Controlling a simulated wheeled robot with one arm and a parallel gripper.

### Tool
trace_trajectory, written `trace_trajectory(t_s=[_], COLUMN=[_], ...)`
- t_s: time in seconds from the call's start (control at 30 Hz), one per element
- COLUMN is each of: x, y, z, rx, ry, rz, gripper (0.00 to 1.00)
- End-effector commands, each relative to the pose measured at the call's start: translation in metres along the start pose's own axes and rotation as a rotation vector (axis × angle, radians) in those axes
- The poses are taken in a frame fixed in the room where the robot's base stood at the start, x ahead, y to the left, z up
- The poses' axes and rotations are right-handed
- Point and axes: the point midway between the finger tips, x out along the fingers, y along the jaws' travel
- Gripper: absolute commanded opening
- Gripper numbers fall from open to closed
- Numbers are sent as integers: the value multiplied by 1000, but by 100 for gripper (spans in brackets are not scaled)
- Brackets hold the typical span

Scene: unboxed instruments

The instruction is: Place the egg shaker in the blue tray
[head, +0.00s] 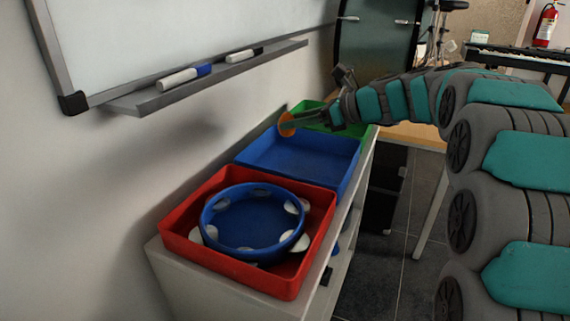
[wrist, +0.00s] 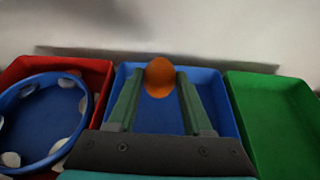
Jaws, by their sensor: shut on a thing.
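The orange egg shaker (head: 287,125) is held at the tips of my gripper (head: 296,121). It also shows in the wrist view (wrist: 159,77), between the fingertips of my gripper (wrist: 160,84). The fingers are shut on it. The blue tray (head: 300,158) is the middle of three trays and looks empty. In the head view the egg shaker appears over the tray's far left corner, near the wall. In the wrist view the blue tray (wrist: 218,100) lies behind and below the egg shaker. The exact height above the tray is hard to tell.
A red tray (head: 172,226) with a blue tambourine (head: 256,249) stands in front of the blue tray. A green tray (wrist: 272,122) stands on its other side and looks empty. The trays sit on a white shelf (head: 190,285) against the wall. A whiteboard ledge (head: 210,76) juts out above.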

Motion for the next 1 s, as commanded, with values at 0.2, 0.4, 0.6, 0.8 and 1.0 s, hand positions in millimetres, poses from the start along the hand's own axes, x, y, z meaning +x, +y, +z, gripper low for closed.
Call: trace_trajectory(t_s=[0.2, 0.4, 0.6, 0.8, 1.0], x=[9, 20, 28, 37, 38], y=[0, 0, 0, 0, 0], z=[-24, -50, -69, -91, -92], rx=[7, 3, 4, 2, -1], ry=[2, 2, 3, 1, 0], rz=[2, -1, 1, 0, -1], gripper=[0, 0, 0, 0, 0])
